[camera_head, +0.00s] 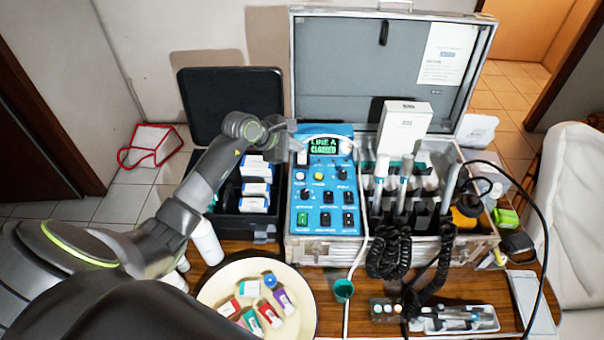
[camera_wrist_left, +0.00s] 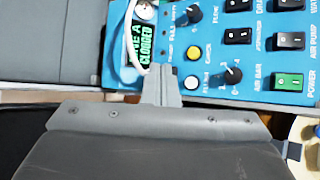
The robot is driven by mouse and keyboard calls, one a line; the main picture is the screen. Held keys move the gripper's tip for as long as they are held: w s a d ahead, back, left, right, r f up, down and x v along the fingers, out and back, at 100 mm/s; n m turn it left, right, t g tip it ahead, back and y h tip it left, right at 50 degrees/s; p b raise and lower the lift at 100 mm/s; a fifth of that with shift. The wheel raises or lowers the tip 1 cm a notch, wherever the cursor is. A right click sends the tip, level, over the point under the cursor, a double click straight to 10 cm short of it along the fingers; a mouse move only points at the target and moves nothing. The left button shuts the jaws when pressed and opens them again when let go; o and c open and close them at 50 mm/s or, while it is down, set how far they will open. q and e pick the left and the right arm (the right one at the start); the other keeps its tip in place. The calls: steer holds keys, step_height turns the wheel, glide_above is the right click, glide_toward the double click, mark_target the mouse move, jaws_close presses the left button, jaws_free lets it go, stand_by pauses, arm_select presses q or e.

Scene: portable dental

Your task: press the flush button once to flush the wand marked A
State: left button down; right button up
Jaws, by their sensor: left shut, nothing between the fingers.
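A white round button (camera_head: 300,176) and a yellow one (camera_head: 319,176) sit below the display. The wrist view also shows the white button (camera_wrist_left: 191,82) and the yellow button (camera_wrist_left: 193,53); their labels are too small to read surely. My left gripper (camera_head: 297,144) is shut and empty, beside the display's left, above the white button. Several wands (camera_head: 405,170) stand in holders; no A mark is legible.
A white tube (camera_wrist_left: 152,35) arches by the display. A black case with small boxes (camera_head: 255,188) lies left of the panel. A round dish (camera_head: 212,290) of coloured vials, a green cup (camera_head: 343,290) and coiled black cords (camera_head: 390,255) are in front.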

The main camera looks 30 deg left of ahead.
mark_target(300, 175)
arm_select(q)
steer(key=f+b, duration=0.1)
steer(key=f, duration=0.1)
steer(key=f+b, duration=0.2)
steer(key=f, duration=0.1)
steer(key=f+b, duration=0.2)
steer(key=f, duration=0.1)
steer(key=shift+w+a, duration=0.1)
steer(key=shift+w, duration=0.15)
steer(key=shift+f+b, duration=0.45)
steer(key=shift+b, duration=0.1)
arm_select(e)
step_height(300, 175, down, 6)
steer(key=w, duration=0.1)
steer(key=shift+w+d, duration=0.2)
steer(key=shift+d, duration=0.05)
steer(key=shift+a, duration=0.2)
steer(key=shift+d+f, duration=0.1)
steer(key=shift+d, duration=0.05)
stand_by(0.5)
arm_select(q)
steer(key=shift+f+b, duration=0.3)
steer(key=shift+b, duration=0.15)
arm_select(e)
steer(key=shift+f, duration=0.5)
